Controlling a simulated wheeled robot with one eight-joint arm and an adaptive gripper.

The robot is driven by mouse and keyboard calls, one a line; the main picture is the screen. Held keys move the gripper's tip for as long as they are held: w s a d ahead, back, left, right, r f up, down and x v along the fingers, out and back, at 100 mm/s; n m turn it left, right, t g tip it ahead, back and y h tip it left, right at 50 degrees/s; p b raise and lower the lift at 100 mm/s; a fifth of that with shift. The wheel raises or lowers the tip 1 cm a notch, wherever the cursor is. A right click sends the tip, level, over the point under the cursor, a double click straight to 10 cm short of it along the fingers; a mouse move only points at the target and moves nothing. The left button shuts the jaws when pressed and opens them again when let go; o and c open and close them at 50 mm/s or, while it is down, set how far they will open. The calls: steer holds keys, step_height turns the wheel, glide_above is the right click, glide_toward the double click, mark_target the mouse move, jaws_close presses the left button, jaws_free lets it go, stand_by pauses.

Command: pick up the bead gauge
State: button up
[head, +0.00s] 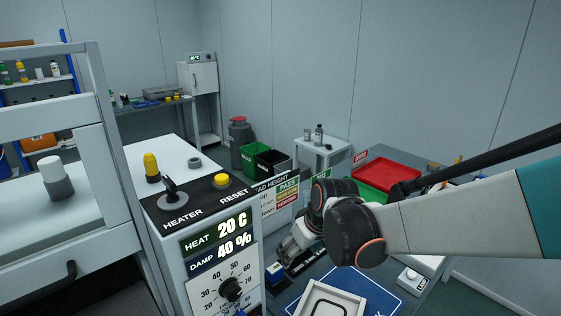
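My gripper (285,252) hangs over the dark bench beside the heater box, its grey fingers pointing down and left. The fingers are small and partly overlapped by my arm, so I cannot tell whether they are open or shut. A small blue block with a pale top (275,271) lies just below the fingertips, at the left end of a dark strip (308,261) on the bench. I cannot tell for sure which of these is the bead gauge, or whether the fingers touch either. A white framed panel with a black bead outline (328,302) lies on a blue mat (379,291).
The heater box (211,249) with dial stands close left of my gripper. A bead height sign (276,196) stands behind it. Red (386,177) and green (372,194) trays lie beyond my arm. A small white button box (412,279) is at the right.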

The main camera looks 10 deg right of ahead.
steer(key=n+p, duration=0.1)
steer(key=n, duration=0.1)
glide_toward(276, 269)
steer(key=shift+g, duration=0.5)
steer(key=b+x, duration=0.1)
steer(key=x, duration=0.3)
steer(key=b+x, duration=0.2)
steer(key=x, duration=0.2)
steer(key=w+b+x, duration=0.1)
steer(key=b+x, duration=0.1)
steer(key=x, duration=0.2)
steer(key=shift+r, duration=0.2)
steer(key=shift+r+y, duration=0.1)
steer(key=shift+y, duration=0.2)
steer(key=c, duration=1.3)
